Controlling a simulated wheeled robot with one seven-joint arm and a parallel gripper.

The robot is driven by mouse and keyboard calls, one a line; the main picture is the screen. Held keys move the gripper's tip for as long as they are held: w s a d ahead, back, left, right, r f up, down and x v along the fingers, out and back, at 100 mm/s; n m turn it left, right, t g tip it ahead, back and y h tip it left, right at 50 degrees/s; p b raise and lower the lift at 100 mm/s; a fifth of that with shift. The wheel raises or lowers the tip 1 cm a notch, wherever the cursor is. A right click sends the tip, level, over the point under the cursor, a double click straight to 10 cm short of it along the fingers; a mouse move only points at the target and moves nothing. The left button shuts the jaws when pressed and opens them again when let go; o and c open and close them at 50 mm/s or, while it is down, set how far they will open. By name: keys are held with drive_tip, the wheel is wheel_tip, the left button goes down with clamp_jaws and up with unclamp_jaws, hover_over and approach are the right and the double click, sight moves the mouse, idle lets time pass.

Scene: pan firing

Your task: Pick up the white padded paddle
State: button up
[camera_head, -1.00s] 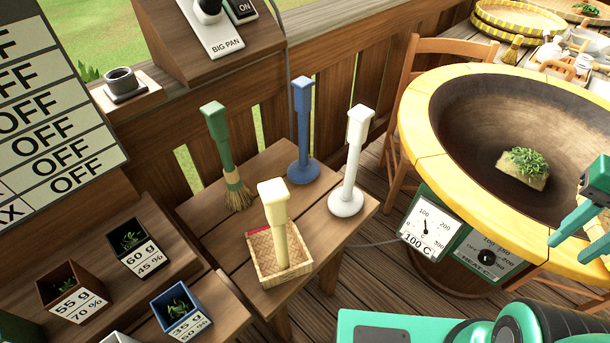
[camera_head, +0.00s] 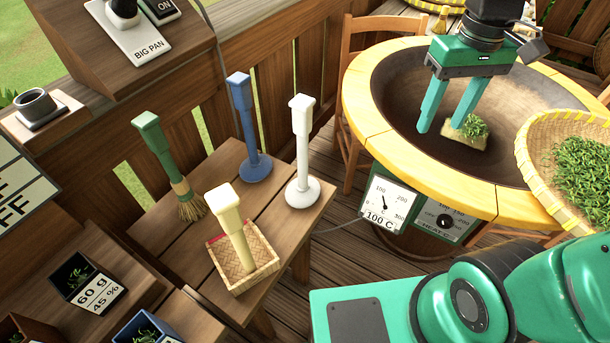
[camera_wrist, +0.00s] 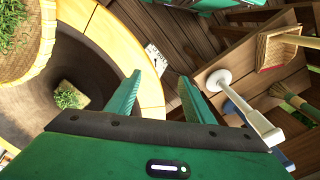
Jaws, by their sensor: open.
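The white padded paddle (camera_head: 302,150) stands upright on its round white pad at the right side of the small wooden table (camera_head: 285,215). In the wrist view the same white paddle (camera_wrist: 240,102) lies to the right of my fingers. My gripper (camera_head: 436,130) is over the big pan in the head view, its two green fingers spread and pointing down, with nothing between them. In the wrist view my gripper (camera_wrist: 162,90) also shows its fingers apart. It is well to the right of the paddle and not touching it.
On the table are a blue paddle (camera_head: 252,135), a green-handled brush (camera_head: 170,170) and a cream-handled tool (camera_head: 235,230) in a woven basket. The big pan (camera_head: 400,100) holds a small leafy clump (camera_head: 468,132). A basket of leaves (camera_head: 535,150) is at right. A chair (camera_head: 352,80) stands behind.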

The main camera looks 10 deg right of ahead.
drive_tip(key=w+a+r+n, duration=0.2)
drive_tip(key=w+a+n, duration=0.35)
drive_tip(key=a, duration=0.55)
wheel_tip(320, 180, up, 2)
drive_tip(key=n, duration=0.4)
hover_over(302, 130)
drive_tip(key=w, duration=0.2)
drive_tip(key=shift+a, duration=0.1)
drive_tip(key=shift+f, duration=0.6)
drive_tip(key=f, duration=0.4)
drive_tip(key=shift+d+f, duration=0.25)
drive_tip(key=shift+d, duration=0.15)
drive_tip(key=shift+a+f, duration=0.15)
drive_tip(key=shift+f, duration=2.9)
clamp_jaws()
